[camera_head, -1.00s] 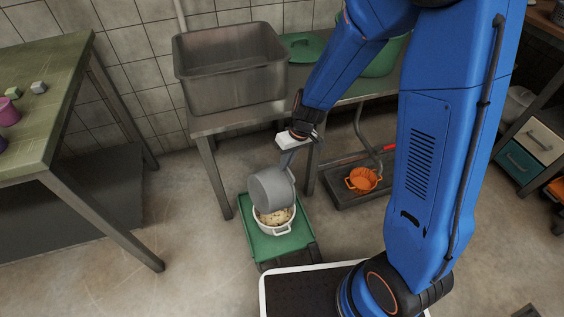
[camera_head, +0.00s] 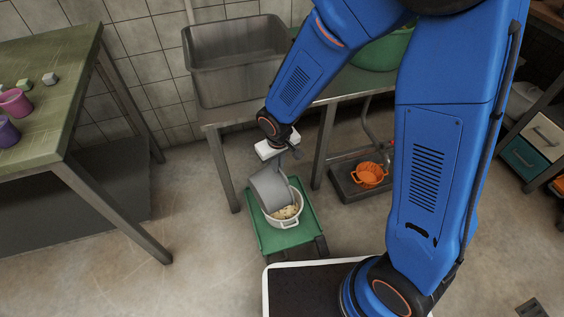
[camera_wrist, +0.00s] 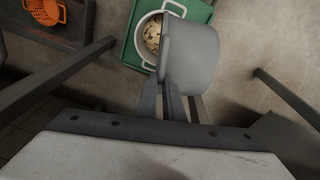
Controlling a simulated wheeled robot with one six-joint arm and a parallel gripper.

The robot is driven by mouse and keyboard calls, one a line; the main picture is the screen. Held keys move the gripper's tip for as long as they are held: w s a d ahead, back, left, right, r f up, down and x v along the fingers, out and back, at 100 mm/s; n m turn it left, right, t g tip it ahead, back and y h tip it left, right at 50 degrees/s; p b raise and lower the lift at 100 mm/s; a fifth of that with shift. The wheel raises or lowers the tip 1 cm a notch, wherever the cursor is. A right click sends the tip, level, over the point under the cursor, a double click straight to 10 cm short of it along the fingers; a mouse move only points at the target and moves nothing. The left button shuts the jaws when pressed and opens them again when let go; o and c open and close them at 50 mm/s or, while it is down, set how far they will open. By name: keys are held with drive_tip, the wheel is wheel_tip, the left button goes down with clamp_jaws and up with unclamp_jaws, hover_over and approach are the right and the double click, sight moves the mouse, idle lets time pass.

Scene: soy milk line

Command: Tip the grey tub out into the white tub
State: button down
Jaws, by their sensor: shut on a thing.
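The grey tub (camera_head: 273,189) is steeply tilted over the white tub, its mouth turned down toward it. My gripper (camera_head: 282,160) is shut on the grey tub from above. The wrist view shows the grey tub (camera_wrist: 190,58) and my gripper's fingers (camera_wrist: 172,100) at its near side. The white tub (camera_head: 289,218) stands upright on a green-topped stand and has two handles. Pale lumpy pieces lie inside the white tub, which also shows in the wrist view (camera_wrist: 147,40). The inside of the grey tub is hidden.
The green stand (camera_head: 270,238) is low, beside a steel table (camera_head: 214,117) bearing a large grey basin (camera_head: 225,75). An orange colander (camera_head: 369,175) sits on a dark low shelf to the right. A green-topped table (camera_head: 50,130) stands left. Floor between is clear.

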drive_tip(key=shift+s+a+f+t+h, duration=0.2)
drive_tip(key=shift+s+a+t+h, duration=0.25)
drive_tip(key=shift+a, duration=0.55)
drive_tip(key=shift+s+a+f+t+h, duration=0.2)
drive_tip(key=shift+s+a+h, duration=0.45)
drive_tip(key=shift+a, duration=0.35)
drive_tip(key=shift+s+a+f+t+h, duration=0.2)
drive_tip(key=shift+s+a+t+h, duration=0.3)
drive_tip(key=shift+a, duration=0.5)
drive_tip(key=a+h, duration=0.1)
drive_tip(key=s+a+t+h, duration=0.1)
drive_tip(key=a, duration=0.1)
drive_tip(key=s+a+h, duration=0.1)
drive_tip(key=shift+s+a+f+n+t, duration=0.2)
drive_tip(key=shift+a+f+n+t, duration=0.1)
drive_tip(key=shift+f, duration=0.1)
drive_tip(key=s+a+f+n+t+h, duration=0.1)
drive_tip(key=s+a+f+t+h, duration=0.2)
drive_tip(key=a+f+t+h, duration=0.2)
drive_tip(key=shift+a+f+h, duration=0.35)
drive_tip(key=shift+f+h, duration=1.35)
drive_tip(key=shift+f, duration=0.25)
